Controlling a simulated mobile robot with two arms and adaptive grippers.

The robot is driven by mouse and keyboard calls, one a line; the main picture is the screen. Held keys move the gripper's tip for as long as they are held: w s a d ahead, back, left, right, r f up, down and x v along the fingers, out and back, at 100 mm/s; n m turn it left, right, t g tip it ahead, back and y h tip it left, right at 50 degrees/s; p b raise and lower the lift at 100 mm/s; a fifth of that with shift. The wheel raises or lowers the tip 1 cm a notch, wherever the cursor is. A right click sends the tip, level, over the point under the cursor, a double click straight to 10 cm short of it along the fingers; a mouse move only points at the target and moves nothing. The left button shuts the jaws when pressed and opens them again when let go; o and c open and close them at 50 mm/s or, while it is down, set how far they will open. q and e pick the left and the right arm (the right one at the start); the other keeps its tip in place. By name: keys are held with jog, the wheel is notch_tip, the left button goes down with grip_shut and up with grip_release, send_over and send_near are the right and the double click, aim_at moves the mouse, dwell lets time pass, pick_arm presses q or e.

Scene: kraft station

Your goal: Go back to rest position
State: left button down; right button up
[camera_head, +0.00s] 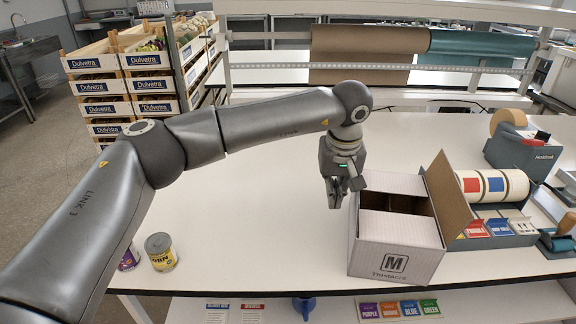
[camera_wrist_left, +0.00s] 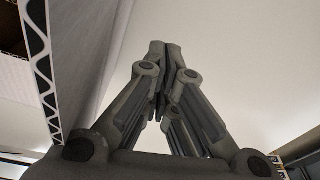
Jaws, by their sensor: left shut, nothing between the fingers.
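My left gripper (camera_head: 336,193) is shut and empty. It points down above the white table (camera_head: 262,225), just left of the cardboard box. The left wrist view shows its fingertips (camera_wrist_left: 163,50) together with nothing between them, over a plain pale surface. The left arm reaches across the head view from the lower left, with its elbow raised. My right gripper does not show in either view.
Two cans (camera_head: 161,252) stand at the front left. A tape dispenser (camera_head: 522,150) and label rolls (camera_head: 490,186) stand at the right.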

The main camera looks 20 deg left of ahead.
pick_arm(q)
notch_tip(320, 180, up, 9)
jog(key=p, duration=0.5)
jog(key=shift+f, duration=0.1)
